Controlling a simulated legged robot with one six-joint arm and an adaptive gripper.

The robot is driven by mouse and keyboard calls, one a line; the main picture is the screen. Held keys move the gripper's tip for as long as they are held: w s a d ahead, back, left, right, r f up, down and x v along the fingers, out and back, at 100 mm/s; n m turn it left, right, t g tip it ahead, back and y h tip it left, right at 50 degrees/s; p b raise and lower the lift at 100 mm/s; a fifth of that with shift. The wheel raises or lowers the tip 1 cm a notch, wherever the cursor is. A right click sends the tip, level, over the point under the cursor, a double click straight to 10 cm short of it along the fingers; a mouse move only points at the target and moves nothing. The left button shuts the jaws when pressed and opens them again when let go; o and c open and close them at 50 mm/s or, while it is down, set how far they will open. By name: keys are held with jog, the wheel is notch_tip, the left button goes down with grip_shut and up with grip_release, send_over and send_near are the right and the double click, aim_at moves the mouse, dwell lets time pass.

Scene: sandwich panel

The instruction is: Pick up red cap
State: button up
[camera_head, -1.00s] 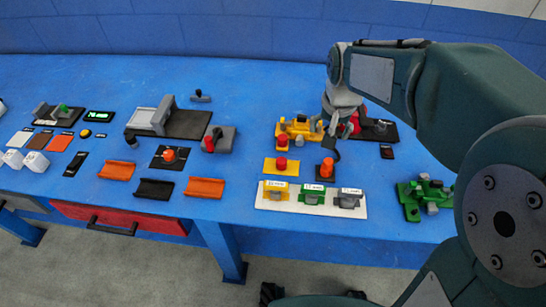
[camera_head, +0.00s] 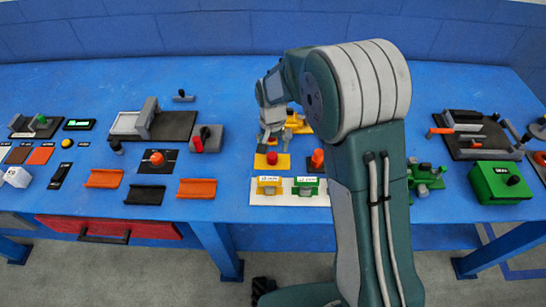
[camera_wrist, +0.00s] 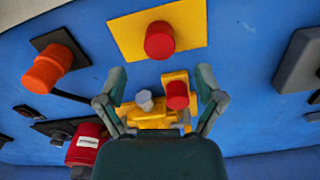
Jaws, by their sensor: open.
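A red cap (camera_wrist: 160,40) stands on a flat yellow plate (camera_wrist: 195,20) in the wrist view. In the head view the same red cap (camera_head: 272,158) is near the middle of the table, just in front of my gripper. A second red cylinder (camera_wrist: 177,95) sits on a yellow fixture (camera_wrist: 150,120), seen between my fingers in the wrist view. My gripper (camera_wrist: 160,75) is open and empty, its two fingers spread. In the head view my gripper (camera_head: 271,135) hangs over the back of the yellow plate. My arm hides much of the yellow fixture there.
An orange knob (camera_wrist: 48,68) on a black plate stands beside the yellow plate. A white tray (camera_head: 285,201) with labelled holders lies in front. A grey block with a red knob (camera_head: 198,144) is to the left. A green box (camera_head: 500,183) is far right.

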aim_at(271, 155)
jog(key=f, duration=0.4)
jog(key=shift+s+a+f, duration=0.15)
jog(key=shift+a+f, duration=0.1)
jog(key=shift+f, duration=0.1)
jog(key=shift+d+f, duration=0.25)
jog(key=shift+a, duration=0.15)
grip_shut()
